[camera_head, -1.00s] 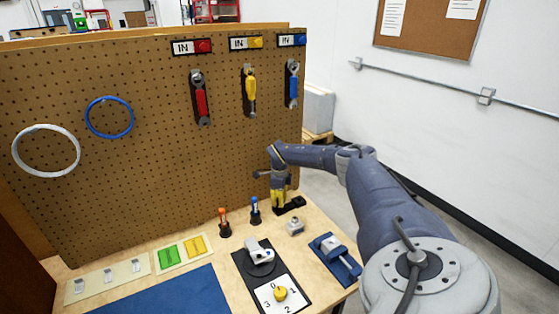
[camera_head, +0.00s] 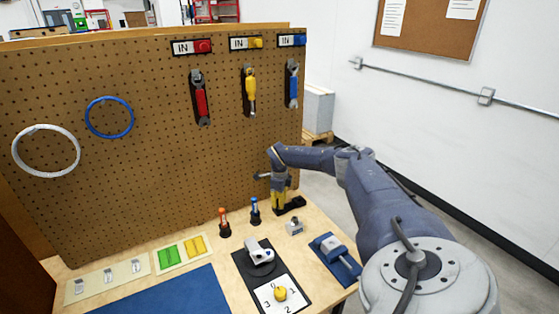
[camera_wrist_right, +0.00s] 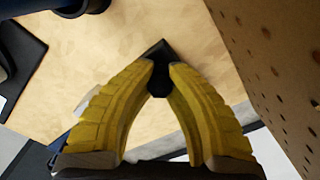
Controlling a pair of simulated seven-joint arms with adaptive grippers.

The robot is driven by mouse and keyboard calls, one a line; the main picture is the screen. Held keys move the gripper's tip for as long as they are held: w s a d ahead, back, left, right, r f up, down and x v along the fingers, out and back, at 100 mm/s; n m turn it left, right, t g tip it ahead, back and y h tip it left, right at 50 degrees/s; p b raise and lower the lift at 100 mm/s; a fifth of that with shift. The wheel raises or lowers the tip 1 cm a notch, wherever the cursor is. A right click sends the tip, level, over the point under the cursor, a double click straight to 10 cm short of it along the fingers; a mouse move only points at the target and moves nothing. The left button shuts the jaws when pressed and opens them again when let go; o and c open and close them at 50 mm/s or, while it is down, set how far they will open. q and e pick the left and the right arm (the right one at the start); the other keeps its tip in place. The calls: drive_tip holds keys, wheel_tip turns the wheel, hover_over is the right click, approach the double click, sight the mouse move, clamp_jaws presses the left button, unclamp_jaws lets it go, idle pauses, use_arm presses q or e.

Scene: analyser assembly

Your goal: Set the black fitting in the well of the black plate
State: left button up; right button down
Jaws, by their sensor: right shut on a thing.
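My right gripper (camera_head: 279,207) is low over the back right of the table, close to the pegboard. Its yellow fingers are shut on the black fitting (camera_wrist_right: 160,84), which shows between the fingertips in the right wrist view. In the right wrist view a dark corner (camera_wrist_right: 157,47) shows just past the fingertips. My left gripper is out of view.
The pegboard (camera_head: 150,150) rises right behind the gripper. A blue-topped tool (camera_head: 255,211) and an orange-topped tool (camera_head: 223,222) stand to its left. A small grey block (camera_head: 294,226) and a blue fixture (camera_head: 336,258) are in front. A dial panel (camera_head: 280,294) lies nearer.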

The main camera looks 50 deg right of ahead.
drive_tip(key=shift+f, duration=0.35)
idle(1.0)
idle(0.4)
drive_tip(key=c, duration=0.7)
unclamp_jaws()
drive_tip(key=shift+r, duration=0.1)
drive_tip(key=shift+r, duration=3.4)
